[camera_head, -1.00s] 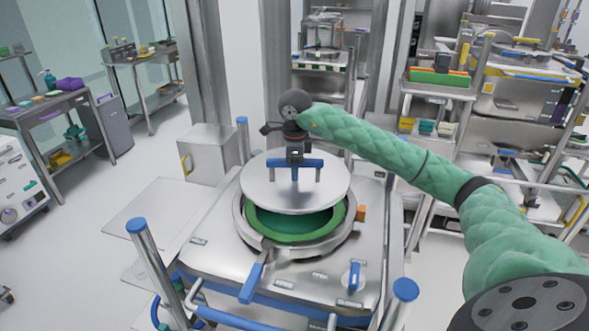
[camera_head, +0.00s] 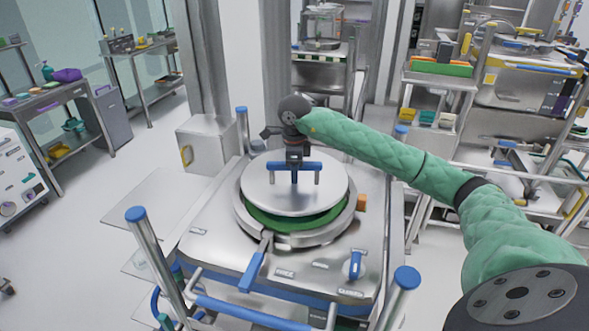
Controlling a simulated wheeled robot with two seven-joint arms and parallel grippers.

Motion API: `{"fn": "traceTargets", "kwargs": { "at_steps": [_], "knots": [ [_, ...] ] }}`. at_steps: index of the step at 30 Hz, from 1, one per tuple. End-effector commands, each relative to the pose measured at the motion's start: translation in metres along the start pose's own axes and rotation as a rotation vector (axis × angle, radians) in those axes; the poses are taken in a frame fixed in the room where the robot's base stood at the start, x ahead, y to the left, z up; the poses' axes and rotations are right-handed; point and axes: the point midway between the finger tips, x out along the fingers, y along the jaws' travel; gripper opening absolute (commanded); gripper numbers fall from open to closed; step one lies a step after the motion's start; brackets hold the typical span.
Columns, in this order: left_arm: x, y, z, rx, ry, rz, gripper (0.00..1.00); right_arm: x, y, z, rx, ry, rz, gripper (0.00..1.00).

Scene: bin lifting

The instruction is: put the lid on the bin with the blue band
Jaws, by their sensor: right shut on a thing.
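The round silver lid (camera_head: 292,198) has a blue bar handle on two posts. My right gripper (camera_head: 294,163) is shut on that handle. The lid is over the round opening of the bin (camera_head: 241,212), which is set in a steel cart top and has a blue band low on the front of the cart body. A green inner ring (camera_head: 292,222) shows as a crescent under the lid's front edge. I cannot tell whether the lid touches the ring at the back. My left gripper is not in view.
A blue-handled clamp lever (camera_head: 254,270) sticks out at the bin's front, and a blue knob (camera_head: 355,264) is at its right. Blue-capped posts (camera_head: 136,215) stand at the cart's corners. Shelves with trays (camera_head: 437,76) stand behind at the right.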

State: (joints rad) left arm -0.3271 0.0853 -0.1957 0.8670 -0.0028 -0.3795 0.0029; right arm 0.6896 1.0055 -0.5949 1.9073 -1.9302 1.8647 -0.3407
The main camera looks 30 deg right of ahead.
Motion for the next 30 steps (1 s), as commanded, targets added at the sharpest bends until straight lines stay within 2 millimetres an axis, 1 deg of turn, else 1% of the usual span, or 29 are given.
{"fn": "traceTargets", "kwargs": {
  "at_steps": [6,25,28,30],
  "knots": [
    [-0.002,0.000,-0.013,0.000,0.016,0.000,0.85,0.009,-0.001,0.000,0.000,-0.002,-0.002,0.00],
    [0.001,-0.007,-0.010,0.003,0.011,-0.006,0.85,0.041,-0.001,0.000,0.001,-0.002,-0.003,0.00],
    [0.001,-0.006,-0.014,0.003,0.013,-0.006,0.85,0.043,-0.001,0.000,0.000,-0.002,-0.004,0.00],
    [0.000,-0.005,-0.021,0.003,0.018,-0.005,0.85,0.044,-0.001,0.000,0.000,-0.002,-0.004,0.00]
  ]
}}
